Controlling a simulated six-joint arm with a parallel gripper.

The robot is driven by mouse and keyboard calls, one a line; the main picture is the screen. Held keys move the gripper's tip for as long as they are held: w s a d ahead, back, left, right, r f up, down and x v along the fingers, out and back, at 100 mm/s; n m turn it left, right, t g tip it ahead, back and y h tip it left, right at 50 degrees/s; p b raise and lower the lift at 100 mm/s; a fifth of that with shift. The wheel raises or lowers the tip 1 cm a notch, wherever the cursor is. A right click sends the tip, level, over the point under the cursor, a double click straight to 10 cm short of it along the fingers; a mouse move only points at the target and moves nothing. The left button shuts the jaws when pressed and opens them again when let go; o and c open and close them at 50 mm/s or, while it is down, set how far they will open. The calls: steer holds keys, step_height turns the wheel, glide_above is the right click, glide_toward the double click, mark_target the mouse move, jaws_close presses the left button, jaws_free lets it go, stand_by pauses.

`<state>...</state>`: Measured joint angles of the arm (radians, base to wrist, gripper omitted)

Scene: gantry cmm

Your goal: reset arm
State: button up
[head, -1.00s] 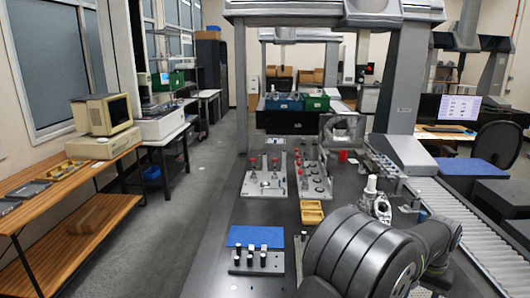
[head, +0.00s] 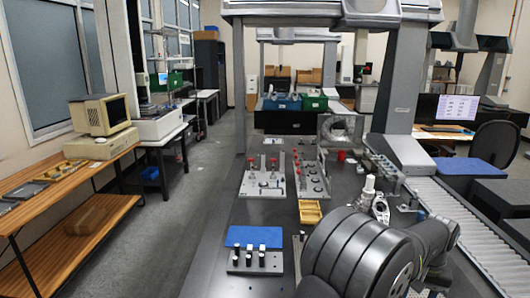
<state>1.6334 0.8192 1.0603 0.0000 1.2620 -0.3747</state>
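My arm's large grey rounded links (head: 350,255) fill the lower right of the head view, over the near part of the dark table (head: 215,262). My gripper cannot be made out; it is either hidden behind these links or outside the frame. Nothing held by it shows.
A blue mat (head: 256,236) and a grey block with several black pegs (head: 256,262) lie left of my arm. A yellow tray (head: 310,212), fixture plates (head: 262,178) and a white-topped upright piece (head: 369,185) stand beyond. A roller conveyor (head: 470,235) runs at right.

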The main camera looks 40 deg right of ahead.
step_height(320, 180, down, 17)
steer(key=n, duration=0.2)
steer(key=shift+f+n, duration=0.2)
steer(key=shift+n, duration=0.2)
steer(key=m, duration=0.8)
steer(key=shift+m, duration=0.4)
